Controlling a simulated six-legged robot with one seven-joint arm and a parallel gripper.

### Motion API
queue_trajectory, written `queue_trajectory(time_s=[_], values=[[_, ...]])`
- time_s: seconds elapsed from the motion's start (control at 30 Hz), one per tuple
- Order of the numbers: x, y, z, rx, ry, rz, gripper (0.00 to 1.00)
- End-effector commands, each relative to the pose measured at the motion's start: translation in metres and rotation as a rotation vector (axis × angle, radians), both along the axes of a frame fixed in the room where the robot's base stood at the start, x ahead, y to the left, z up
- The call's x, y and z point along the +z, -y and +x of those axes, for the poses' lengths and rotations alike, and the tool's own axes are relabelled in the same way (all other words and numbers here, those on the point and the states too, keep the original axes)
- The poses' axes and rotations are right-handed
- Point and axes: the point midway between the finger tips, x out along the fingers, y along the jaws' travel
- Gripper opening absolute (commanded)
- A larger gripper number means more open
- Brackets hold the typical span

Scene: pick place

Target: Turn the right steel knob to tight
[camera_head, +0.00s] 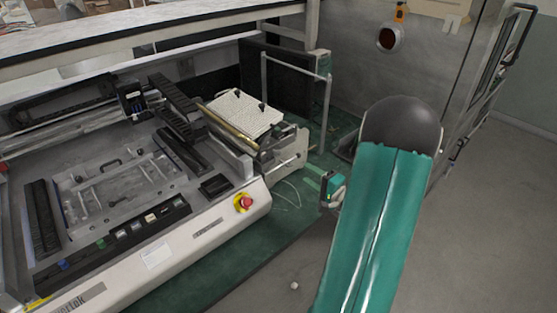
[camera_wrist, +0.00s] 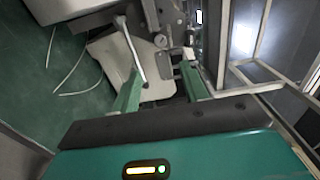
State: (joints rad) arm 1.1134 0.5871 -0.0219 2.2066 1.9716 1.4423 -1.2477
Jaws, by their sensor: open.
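My gripper (camera_head: 311,176) points left toward the right end of a large white machine (camera_head: 216,228). In the wrist view my gripper (camera_wrist: 162,86) is open, with its two green fingers apart and nothing held between them. A steel bar or lever (camera_wrist: 132,50) with a rounded end runs from above toward the left fingertip; I cannot tell whether they touch. A small round metal part (camera_wrist: 160,40), possibly a knob, sits on the machine beyond the fingertips. I cannot tell for sure which part is the right steel knob, nor its setting.
A red emergency button (camera_head: 243,202) sits on the machine's front right corner. A metal rail frame (camera_head: 294,62) stands behind the machine's right end. Thin pale cables (camera_wrist: 72,75) lie on the green floor. The grey floor (camera_head: 480,230) at right is clear.

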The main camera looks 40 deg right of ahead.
Motion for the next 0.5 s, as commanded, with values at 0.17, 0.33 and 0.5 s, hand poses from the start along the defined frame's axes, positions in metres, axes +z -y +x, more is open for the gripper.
queue_trajectory(time_s=[0.17,0.33,0.5], values=[[0.000,-0.001,0.034,0.006,0.001,-0.001,0.44],[0.000,-0.003,0.068,0.008,0.001,0.001,0.44],[0.001,-0.006,0.100,0.011,0.001,0.001,0.44]])
